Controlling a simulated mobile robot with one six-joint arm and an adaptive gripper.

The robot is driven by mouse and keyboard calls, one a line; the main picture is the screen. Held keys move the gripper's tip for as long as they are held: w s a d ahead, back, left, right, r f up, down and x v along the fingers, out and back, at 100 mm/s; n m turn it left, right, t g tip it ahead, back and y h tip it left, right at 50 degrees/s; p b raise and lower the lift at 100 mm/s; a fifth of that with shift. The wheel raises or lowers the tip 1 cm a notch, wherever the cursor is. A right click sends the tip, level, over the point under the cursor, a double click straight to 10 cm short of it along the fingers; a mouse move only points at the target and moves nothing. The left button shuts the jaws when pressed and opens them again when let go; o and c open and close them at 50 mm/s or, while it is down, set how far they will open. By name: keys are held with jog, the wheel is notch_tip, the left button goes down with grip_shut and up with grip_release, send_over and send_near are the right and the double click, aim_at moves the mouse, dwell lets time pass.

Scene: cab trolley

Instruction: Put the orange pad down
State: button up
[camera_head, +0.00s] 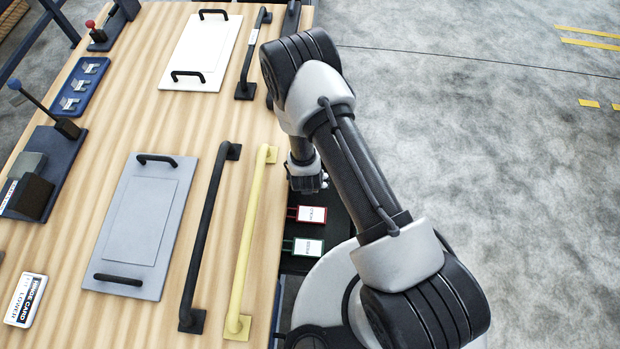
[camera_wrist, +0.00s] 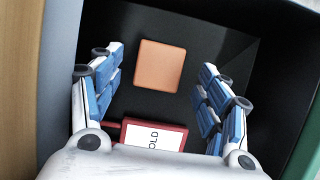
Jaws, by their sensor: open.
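The orange pad (camera_wrist: 160,65) is a rounded square lying flat in a black bin (camera_wrist: 215,38), seen in the wrist view. My gripper (camera_wrist: 162,72) is open, with blue-padded fingers to the left and right of the pad. Clear gaps separate the pad from both fingers, so nothing is held. In the head view my gripper (camera_head: 308,182) hangs over the bin beside the table's right edge; the pad is hidden there.
A red-framed label (camera_wrist: 154,136), partly covered by my gripper, reads "OLD". A green-framed label (camera_head: 308,246) sits nearer. On the wooden table (camera_head: 120,120) are a yellow bar (camera_head: 248,245), a dark bar (camera_head: 208,240) and a grey panel (camera_head: 140,220) with handles.

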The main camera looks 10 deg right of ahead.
jog(key=s, duration=0.4)
jog(key=s+a+p, duration=0.1)
jog(key=s, duration=0.3)
jog(key=s+a, duration=0.1)
jog(key=s, duration=0.3)
jog(key=shift+a+r+p, duration=0.15)
jog(key=shift+r+p, duration=0.1)
jog(key=shift+p, duration=0.05)
